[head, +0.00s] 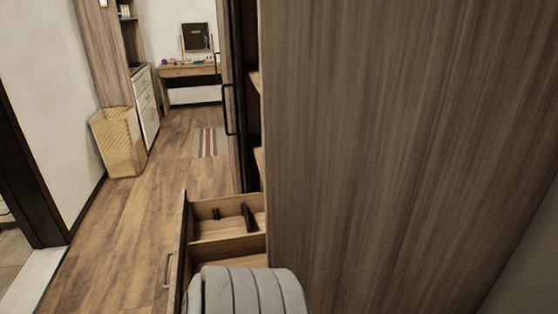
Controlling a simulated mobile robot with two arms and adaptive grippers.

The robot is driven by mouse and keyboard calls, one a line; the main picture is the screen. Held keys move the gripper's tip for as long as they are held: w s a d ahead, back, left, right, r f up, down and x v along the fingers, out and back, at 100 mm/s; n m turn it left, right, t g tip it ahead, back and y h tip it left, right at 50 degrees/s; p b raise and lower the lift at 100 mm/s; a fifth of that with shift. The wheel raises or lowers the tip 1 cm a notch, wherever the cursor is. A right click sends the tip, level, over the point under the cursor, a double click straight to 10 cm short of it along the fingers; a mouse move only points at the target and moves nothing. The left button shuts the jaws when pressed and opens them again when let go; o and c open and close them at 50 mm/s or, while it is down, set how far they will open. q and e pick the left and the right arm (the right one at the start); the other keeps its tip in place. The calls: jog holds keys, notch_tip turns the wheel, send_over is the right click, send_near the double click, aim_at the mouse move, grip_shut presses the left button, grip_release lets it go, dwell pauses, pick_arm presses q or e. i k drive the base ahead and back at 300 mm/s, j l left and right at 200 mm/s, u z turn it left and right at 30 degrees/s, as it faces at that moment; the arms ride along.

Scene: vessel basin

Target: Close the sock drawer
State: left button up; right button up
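An open wooden drawer (228,211) sticks out to the left from the low part of a large wooden wardrobe (400,130). Its dark front panel faces left and carries a metal handle (167,270). Inside are light wooden compartments with a dark divider; I cannot make out any socks. A grey ribbed rounded shape at the bottom of the view hides the near part of the drawer; it may be part of my own body. Neither of my grippers is in view.
The wardrobe's side panel fills the right. Its dark door (235,110) stands beyond the drawer. The wooden floor (120,240) to the left is clear. A wicker basket (119,142), a striped rug (211,142) and a small table (190,71) are farther off.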

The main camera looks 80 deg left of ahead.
aim_at(209, 232)
jog(key=k+j+u, duration=0.4)
jog(key=k+j, duration=0.25)
jog(key=k, duration=0.15)
jog(key=u, duration=1.95)
